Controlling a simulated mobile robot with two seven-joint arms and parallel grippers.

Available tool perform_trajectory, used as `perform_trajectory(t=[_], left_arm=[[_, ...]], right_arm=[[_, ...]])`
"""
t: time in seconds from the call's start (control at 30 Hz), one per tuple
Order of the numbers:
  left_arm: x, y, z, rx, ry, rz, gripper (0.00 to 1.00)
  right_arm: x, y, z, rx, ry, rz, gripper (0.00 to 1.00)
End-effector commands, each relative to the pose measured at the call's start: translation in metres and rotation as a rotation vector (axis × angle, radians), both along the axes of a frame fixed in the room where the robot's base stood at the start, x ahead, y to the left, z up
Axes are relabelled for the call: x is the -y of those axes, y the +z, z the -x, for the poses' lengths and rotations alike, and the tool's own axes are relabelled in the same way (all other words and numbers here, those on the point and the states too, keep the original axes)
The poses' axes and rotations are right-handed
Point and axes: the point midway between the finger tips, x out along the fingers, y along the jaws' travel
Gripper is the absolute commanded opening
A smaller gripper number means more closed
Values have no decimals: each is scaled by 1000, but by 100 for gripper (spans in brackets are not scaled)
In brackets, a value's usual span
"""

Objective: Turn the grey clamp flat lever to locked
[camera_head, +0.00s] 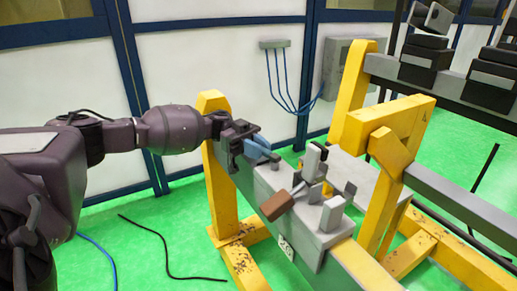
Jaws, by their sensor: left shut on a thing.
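The grey clamp (325,243) is a block on the grey beam, with upright grey posts and a brown block-like handle (276,206) on its near side. My left gripper (258,146) is at the clamp's far left end, above the beam. It is shut on a small blue-grey flat piece (260,141); I cannot tell for sure whether this is the flat lever. The fingers and the clamp's end hide part of it. The brown handle is apart from the gripper. My right gripper is not in view.
Yellow stands (222,190) carry the beam. A second yellow frame (380,125) and a rail with black blocks (426,52) stand at the right. A black cable (165,250) lies on the green floor. A grey wall box (345,65) has blue cables.

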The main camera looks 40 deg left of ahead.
Motion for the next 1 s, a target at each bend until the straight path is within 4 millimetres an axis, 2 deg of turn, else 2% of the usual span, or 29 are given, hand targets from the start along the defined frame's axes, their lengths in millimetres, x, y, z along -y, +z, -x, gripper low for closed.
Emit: perform_trajectory(t=[0.03, 0.07, 0.2, 0.57, 0.67, 1.0], left_arm=[[2, -1, 1, -1, -5, 3, 0], [2, -1, 1, -1, -5, 3, 24], [1, -1, 1, -1, -3, 3, 45], [-4, -1, 0, -1, 0, 1, 45], [-15, -1, -2, -2, 2, 0, 45], [-75, -4, -7, -3, 2, 1, 45]], right_arm=[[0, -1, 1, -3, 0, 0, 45], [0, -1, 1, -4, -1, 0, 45], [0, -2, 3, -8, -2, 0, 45], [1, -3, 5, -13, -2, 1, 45], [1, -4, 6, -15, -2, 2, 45], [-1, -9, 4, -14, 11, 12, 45]])
